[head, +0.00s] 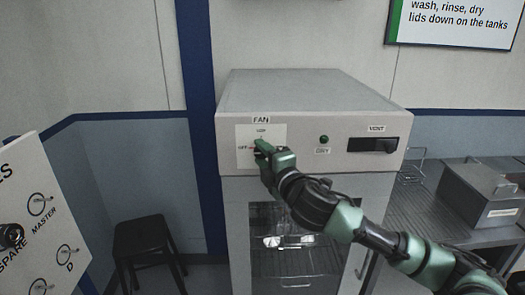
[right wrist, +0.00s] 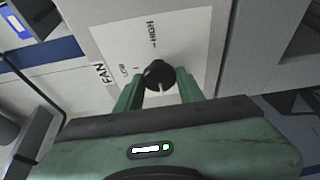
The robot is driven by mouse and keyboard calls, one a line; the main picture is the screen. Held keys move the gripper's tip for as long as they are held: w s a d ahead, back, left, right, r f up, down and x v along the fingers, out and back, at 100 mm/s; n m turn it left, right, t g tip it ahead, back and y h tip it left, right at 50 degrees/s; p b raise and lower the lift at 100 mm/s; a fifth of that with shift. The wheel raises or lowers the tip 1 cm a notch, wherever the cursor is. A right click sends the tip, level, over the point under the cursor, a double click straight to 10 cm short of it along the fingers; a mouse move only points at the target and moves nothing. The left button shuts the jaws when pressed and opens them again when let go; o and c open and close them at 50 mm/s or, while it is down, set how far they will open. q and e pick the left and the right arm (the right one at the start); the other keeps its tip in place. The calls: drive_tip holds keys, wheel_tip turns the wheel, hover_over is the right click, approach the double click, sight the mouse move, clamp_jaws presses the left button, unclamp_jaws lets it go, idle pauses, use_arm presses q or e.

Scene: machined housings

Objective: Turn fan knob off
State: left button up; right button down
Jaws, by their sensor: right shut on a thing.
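The fan knob (right wrist: 158,74) is a small dark round knob on a white plate below the FAN label, on the front of a grey cabinet (head: 315,92). In the right wrist view the LOW and HIGH marks show beside it, and a pale line on the knob faces my gripper. My right gripper (head: 264,151) has its green fingers on both sides of the knob and is shut on it. In the head view the gripper mostly hides the knob; an OFF label shows at its left. My left gripper is not in view.
A green DRY light (head: 324,139) and a black VENT control (head: 374,145) sit to the right on the same panel. A dark stool (head: 141,232) stands left of the cabinet, near a white hook board (head: 66,218). A grey box (head: 482,194) rests on the right counter.

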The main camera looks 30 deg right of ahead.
idle(0.3)
drive_tip(key=c, duration=0.9)
unclamp_jaws()
drive_tip(key=s+b, duration=0.1)
drive_tip(key=s, duration=0.1)
drive_tip(key=s+b, duration=0.1)
drive_tip(key=s, duration=0.2)
drive_tip(key=s+a+b, duration=0.1)
drive_tip(key=s+b, duration=0.1)
drive_tip(key=shift+s+a, duration=0.1)
drive_tip(key=shift+s, duration=0.2)
drive_tip(key=shift+f, duration=0.15)
